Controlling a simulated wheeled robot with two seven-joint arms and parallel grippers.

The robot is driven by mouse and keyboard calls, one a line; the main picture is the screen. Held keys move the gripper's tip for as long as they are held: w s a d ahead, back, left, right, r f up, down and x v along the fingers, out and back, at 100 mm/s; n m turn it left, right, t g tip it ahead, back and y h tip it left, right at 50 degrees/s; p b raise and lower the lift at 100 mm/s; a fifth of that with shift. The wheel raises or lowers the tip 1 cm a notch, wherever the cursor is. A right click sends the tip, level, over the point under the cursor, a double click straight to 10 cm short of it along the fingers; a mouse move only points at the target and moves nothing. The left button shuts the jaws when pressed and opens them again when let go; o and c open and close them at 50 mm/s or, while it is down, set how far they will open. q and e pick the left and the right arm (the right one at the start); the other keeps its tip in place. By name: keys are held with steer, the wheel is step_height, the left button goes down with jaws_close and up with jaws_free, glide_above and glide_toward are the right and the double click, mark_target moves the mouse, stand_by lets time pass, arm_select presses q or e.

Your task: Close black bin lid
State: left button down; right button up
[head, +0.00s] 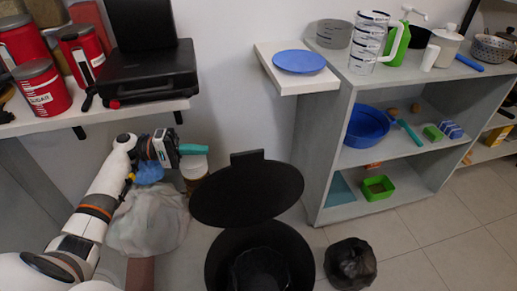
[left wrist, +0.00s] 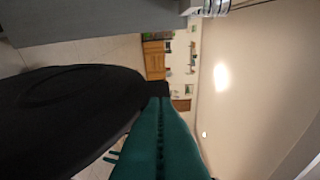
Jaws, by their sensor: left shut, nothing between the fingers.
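The black bin (head: 219,262) stands on the floor at the bottom middle of the head view. Its round lid (head: 247,190) is open, tilted up at the back of the bin. In the left wrist view the lid (left wrist: 65,115) fills much of the left side. My left gripper (head: 200,149), with teal fingers, is up and to the left of the lid in the head view. Its fingers (left wrist: 160,115) are shut and empty, and show close beside the lid in the wrist view; I cannot tell if they touch it. My right gripper is not in view.
A stuffed white bag (head: 148,220) and a lidded tub (head: 194,174) are below my left arm. A black bag (head: 350,263) lies right of the bin. A grey shelf unit (head: 315,150) stands at the right. A shelf with red canisters (head: 42,88) is at the upper left.

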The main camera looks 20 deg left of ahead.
arm_select(q)
steer(key=x, duration=1)
steer(key=shift+w+r, duration=0.15)
steer(key=shift+r, duration=0.05)
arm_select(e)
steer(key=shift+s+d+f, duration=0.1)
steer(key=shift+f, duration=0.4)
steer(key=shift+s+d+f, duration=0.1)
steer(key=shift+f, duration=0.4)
arm_select(q)
steer(key=shift+d, duration=0.2)
